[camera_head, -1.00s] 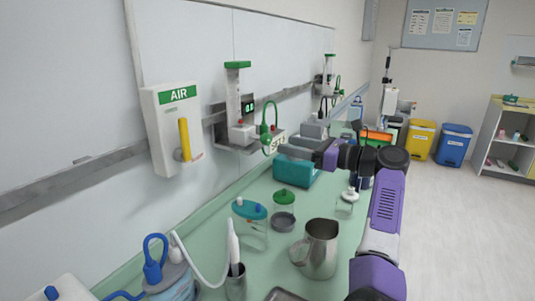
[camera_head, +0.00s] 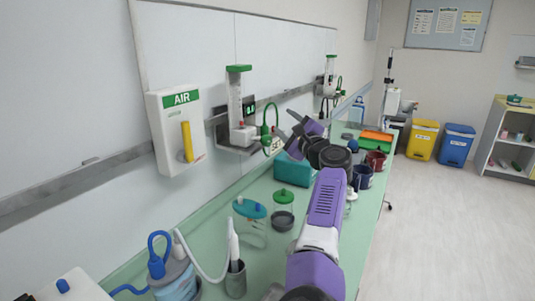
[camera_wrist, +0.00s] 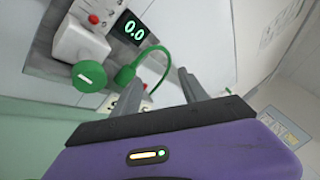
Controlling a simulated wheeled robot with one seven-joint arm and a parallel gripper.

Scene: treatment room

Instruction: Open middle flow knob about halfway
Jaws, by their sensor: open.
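The middle flow unit (camera_head: 236,108) is on the wall rail, with a clear upright tube, a green cap and a small display. Its round green knob (camera_head: 265,135) sticks out at the front right, near a green looped hose. In the wrist view the green knob (camera_wrist: 90,76) is at upper left on a white body, and the display (camera_wrist: 133,30) reads 0.0. My gripper (camera_head: 287,128) is open and empty, just right of the knob and apart from it. Its fingers in the wrist view (camera_wrist: 160,90) point up, with the knob left of both.
An AIR panel (camera_head: 177,130) with a yellow lever is left; another flow unit (camera_head: 328,80) is further along the rail. On the green counter below are a teal box (camera_head: 293,170), jars (camera_head: 284,208) and mugs (camera_head: 375,162).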

